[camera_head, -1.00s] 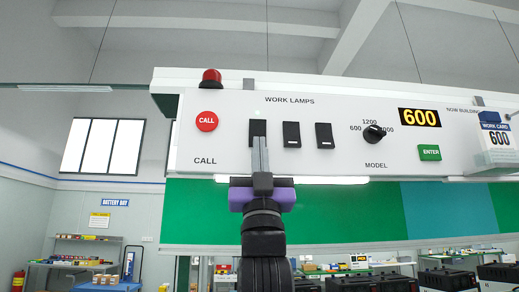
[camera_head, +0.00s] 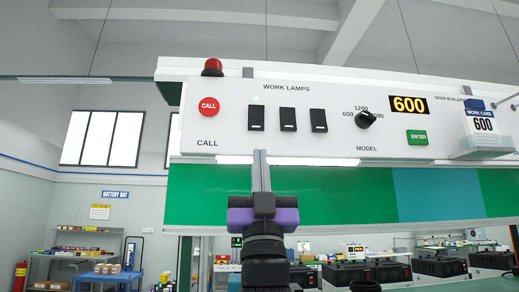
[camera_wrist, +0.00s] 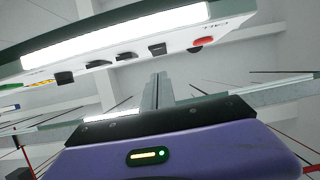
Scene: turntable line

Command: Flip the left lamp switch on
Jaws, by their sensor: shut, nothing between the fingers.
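The left lamp switch (camera_head: 256,118) is a black rocker on the white panel (camera_head: 190,135) under the label WORK LAMPS. It is the leftmost of three rockers. All three look alike in the head view, and I cannot tell their on or off positions for sure. My gripper (camera_head: 260,155) is shut and empty, pointing up just below the panel's lower edge, under the left switch and apart from it. In the wrist view my gripper (camera_wrist: 157,80) points up below the tilted panel, where a dark rocker (camera_wrist: 157,48) shows next to the red button.
The middle rocker (camera_head: 287,119) and right rocker (camera_head: 318,120) sit to the right. A red CALL button (camera_head: 209,107) is to the left. A black model knob (camera_head: 364,120), a green ENTER button (camera_head: 417,137) and a work card (camera_head: 482,124) are farther right. A light strip (camera_head: 300,162) runs under the panel.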

